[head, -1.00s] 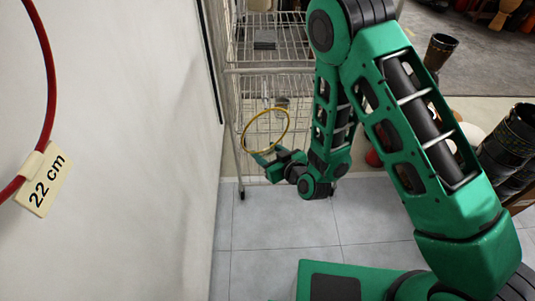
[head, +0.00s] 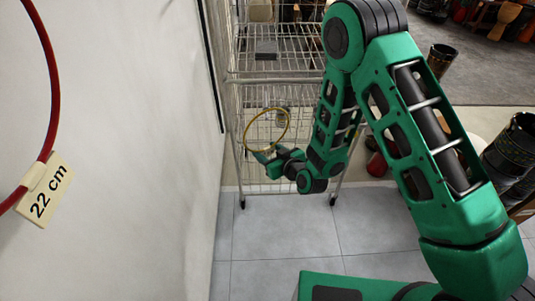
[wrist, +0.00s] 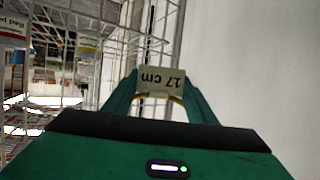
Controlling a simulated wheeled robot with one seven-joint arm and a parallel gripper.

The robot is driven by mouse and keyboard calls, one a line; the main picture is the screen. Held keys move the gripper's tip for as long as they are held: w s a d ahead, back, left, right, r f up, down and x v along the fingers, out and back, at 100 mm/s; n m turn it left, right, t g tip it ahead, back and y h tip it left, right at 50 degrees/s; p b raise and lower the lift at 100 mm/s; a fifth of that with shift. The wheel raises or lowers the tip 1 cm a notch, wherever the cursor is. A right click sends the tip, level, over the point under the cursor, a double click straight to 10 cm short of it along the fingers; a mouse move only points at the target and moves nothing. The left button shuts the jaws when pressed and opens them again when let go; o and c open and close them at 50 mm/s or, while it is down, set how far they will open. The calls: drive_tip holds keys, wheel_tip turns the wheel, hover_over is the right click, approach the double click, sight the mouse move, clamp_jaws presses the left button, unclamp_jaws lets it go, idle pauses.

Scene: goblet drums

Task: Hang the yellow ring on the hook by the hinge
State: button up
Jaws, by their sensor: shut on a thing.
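The yellow ring (head: 246,132) is a thin hoop held up in front of a wire rack in the head view. My gripper (head: 262,157) is shut on its lower edge, and the ring stands tilted above the fingers. In the wrist view my gripper (wrist: 163,96) has a tag (wrist: 163,81) reading "17 cm" between its fingers, upside down. Only a small yellow arc of the ring shows there, below the tag. I cannot make out the hook or the hinge in either view.
A white panel (head: 130,130) fills the left, with a red ring (head: 53,85) tagged "22 cm" close by. The wire rack (head: 275,72) stands behind my gripper. Dark drums (head: 512,150) stand at the right. Tiled floor (head: 285,225) is clear below my gripper.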

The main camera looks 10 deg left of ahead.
drive_tip(key=shift+w+a, duration=0.1)
drive_tip(key=shift+w, duration=0.35)
drive_tip(key=shift+w+a+f, duration=0.1)
drive_tip(key=shift+w+f, duration=0.5)
drive_tip(key=shift+f, duration=0.15)
drive_tip(key=o, duration=1.2)
drive_tip(key=shift+f, duration=0.1)
